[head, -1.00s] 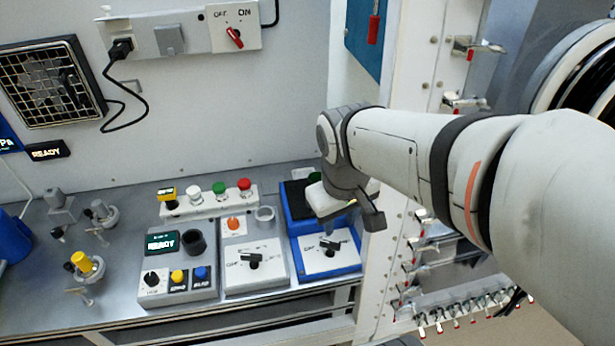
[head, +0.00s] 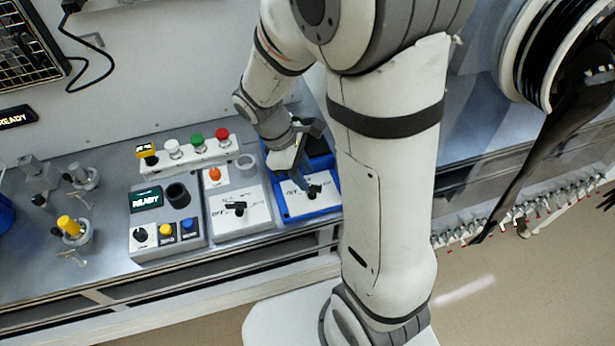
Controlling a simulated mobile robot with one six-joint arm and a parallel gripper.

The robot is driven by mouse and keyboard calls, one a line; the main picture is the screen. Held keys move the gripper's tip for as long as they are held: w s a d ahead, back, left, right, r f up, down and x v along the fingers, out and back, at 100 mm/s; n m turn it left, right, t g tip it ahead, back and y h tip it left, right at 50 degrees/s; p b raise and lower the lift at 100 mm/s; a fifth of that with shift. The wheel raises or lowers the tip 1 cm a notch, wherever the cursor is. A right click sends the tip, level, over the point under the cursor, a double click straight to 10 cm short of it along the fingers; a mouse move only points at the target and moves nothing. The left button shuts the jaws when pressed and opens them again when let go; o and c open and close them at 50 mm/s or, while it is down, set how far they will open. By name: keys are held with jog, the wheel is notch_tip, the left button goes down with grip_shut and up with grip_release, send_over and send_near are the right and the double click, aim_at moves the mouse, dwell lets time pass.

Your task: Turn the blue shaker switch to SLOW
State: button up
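The blue shaker (head: 308,213) stands at the right end of the row of bench devices. Its white front panel (head: 296,207) carries a black switch handle (head: 314,192). "OFF" seems legible left of the handle; the other labels are too small to read. My gripper (head: 300,184) reaches down from above over the shaker, its tips close to the left of the handle. I cannot tell whether they touch it or how far apart the fingers are. My gripper and wrist hide part of the shaker's dark rear top.
Left of the shaker is a grey device with a similar black switch (head: 237,209). A white bar with coloured buttons (head: 190,155) stands behind. Yellow-capped valve (head: 70,226) at left.

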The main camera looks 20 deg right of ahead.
aim_at(311, 185)
jog(key=shift+x, duration=1.55)
jog(key=shift+c, duration=0.4)
grip_shut()
